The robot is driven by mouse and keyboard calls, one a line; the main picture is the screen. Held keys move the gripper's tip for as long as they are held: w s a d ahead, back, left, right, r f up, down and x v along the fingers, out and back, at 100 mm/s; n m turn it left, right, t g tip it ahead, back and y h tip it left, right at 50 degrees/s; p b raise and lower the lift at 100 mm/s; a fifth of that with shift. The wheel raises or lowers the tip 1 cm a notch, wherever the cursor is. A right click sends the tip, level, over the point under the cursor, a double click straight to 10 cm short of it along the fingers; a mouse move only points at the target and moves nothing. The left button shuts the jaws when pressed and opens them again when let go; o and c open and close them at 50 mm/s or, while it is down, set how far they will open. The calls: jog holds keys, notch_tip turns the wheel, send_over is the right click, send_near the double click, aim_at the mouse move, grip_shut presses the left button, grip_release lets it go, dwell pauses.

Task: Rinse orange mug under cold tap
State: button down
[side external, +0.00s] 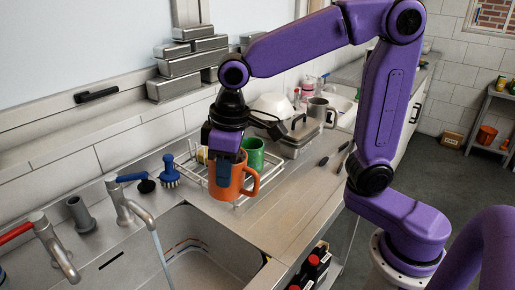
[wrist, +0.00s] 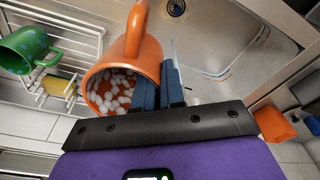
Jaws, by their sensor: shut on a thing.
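The orange mug (side external: 229,184) is held upright in the side view, above the counter by the sink's right edge. My gripper (side external: 222,165) is shut on the mug's wall. In the wrist view the mug (wrist: 143,55) shows white blobs inside, and my gripper's blue fingers (wrist: 172,85) clasp its rim. The tap with the blue handle (side external: 125,203) has a thin stream of water (side external: 161,252) falling into the sink (side external: 215,250). The other tap, with a red handle (side external: 50,245), stands to its left. The mug is to the right of the stream, apart from it.
A wire rack (side external: 192,169) with a green mug (side external: 254,152) stands behind the orange mug. A blue brush (side external: 170,175) is by the wall. Lidded metal pans (side external: 302,137) and a grey mug (side external: 320,111) stand further back. The sink basin is clear.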

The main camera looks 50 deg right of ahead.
jog(key=s+a, duration=0.3)
jog(key=a, duration=0.7)
notch_tip(320, 180, down, 18)
jog(key=t, duration=0.1)
jog(key=w+a+f, duration=0.2)
jog(key=w+a, duration=0.1)
jog(key=w, duration=0.3)
jog(key=w+a+f, duration=0.2)
jog(key=w+a, duration=0.2)
jog(key=w, duration=0.2)
jog(key=shift+w+y, duration=0.3)
jog(key=shift+w, duration=0.1)
jog(key=shift+s+d, duration=0.1)
dwell(0.9)
jog(key=s+d, duration=0.3)
jog(key=s, duration=0.3)
jog(key=shift+d, duration=0.3)
jog(key=shift+w, duration=0.1)
dwell(1.2)
jog(key=s+d+r, duration=0.2)
jog(key=s+r, duration=0.1)
jog(key=r, duration=0.4)
jog(key=shift+s, duration=0.25)
dwell(0.4)
